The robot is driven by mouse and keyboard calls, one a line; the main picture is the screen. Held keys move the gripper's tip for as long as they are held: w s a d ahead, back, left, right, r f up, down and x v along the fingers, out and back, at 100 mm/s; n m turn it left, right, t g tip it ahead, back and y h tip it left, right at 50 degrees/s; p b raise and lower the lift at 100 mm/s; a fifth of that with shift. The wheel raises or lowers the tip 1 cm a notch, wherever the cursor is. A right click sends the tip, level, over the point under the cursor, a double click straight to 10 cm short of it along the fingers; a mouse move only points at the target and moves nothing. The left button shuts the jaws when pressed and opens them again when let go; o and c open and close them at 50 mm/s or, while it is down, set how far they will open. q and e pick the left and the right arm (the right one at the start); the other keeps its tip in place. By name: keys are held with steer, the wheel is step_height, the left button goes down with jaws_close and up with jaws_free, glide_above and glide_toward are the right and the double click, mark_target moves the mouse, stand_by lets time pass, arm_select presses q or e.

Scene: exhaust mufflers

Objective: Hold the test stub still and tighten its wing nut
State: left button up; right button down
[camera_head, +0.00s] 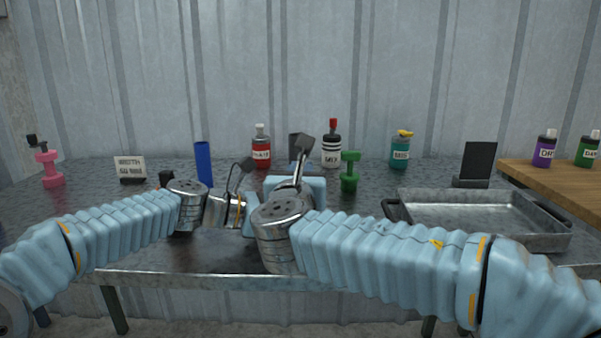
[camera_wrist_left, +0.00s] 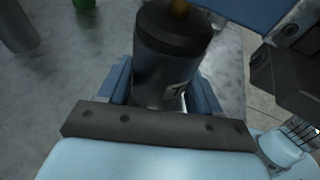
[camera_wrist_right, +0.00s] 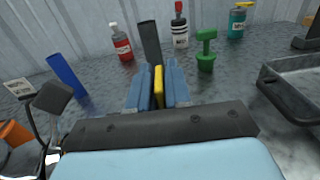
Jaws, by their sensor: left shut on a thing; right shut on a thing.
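My right gripper (camera_wrist_right: 158,82) is shut on a thin yellow piece (camera_wrist_right: 159,86), apparently the wing nut. In the left wrist view a blue part of the right gripper (camera_wrist_left: 250,10) reaches over beside the stub's top. In the head view my right gripper (camera_head: 297,188) hides the stub. How the nut sits on the stub is hidden.
Bottles, a red one (camera_head: 261,148), a striped one (camera_head: 331,146) and a teal one (camera_head: 400,150), stand at the back. A green dumbbell (camera_head: 349,171) and a blue cylinder (camera_head: 203,164) are nearby. A metal tray (camera_head: 485,241) lies right. My arms cover the table's front.

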steer(key=c, duration=1.2)
jaws_free()
steer(key=s, duration=0.8)
steer(key=s+a, duration=0.1)
steer(key=s, duration=0.3)
steer(key=shift+a, duration=0.1)
